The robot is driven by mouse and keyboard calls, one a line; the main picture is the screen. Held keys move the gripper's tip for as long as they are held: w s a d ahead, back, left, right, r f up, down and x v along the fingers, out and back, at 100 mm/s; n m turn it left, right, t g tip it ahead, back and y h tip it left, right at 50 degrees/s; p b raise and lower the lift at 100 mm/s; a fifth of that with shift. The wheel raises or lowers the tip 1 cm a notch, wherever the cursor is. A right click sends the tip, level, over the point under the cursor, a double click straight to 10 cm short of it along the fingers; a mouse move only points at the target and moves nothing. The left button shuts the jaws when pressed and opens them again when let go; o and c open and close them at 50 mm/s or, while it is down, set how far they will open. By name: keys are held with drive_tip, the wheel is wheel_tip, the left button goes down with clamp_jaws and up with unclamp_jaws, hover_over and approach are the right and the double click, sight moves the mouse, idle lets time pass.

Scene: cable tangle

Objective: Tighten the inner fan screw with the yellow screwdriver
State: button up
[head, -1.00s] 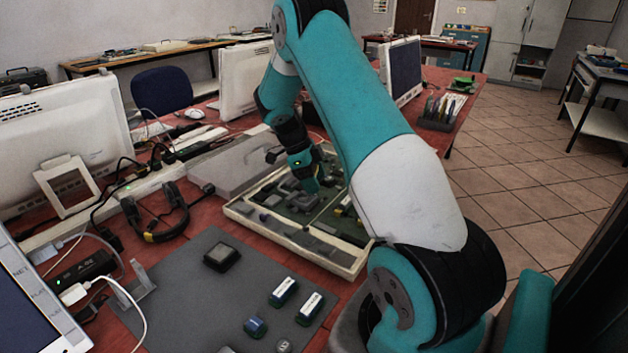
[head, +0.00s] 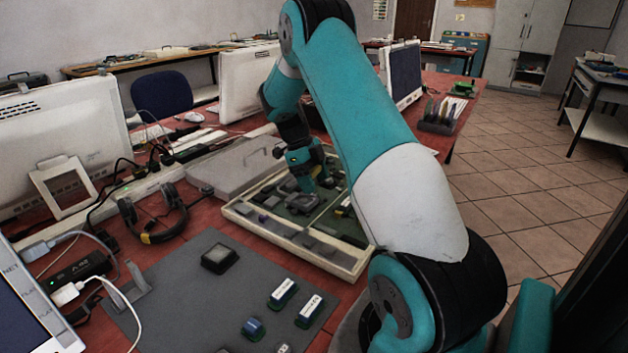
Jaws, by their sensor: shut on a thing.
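My gripper (head: 318,178) points down over the open case (head: 352,262), low above the green board inside it. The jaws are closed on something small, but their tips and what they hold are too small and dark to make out. A grey, rounded part (head: 302,202), perhaps the fan, lies on the board right under the gripper. No fan screw can be told apart. I cannot clearly see a yellow screwdriver. My arm covers the right side of the case.
A grey mat (head: 175,290) in front holds a dark square chip (head: 219,258) and small labelled modules (head: 309,310). Headphones (head: 150,215) and a grey lid (head: 232,168) lie left of the case. A tool rack (head: 440,115) stands at the table's far right.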

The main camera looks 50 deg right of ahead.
drive_tip(key=shift+r+p, duration=2.1)
drive_tip(key=shift+r, duration=1.3)
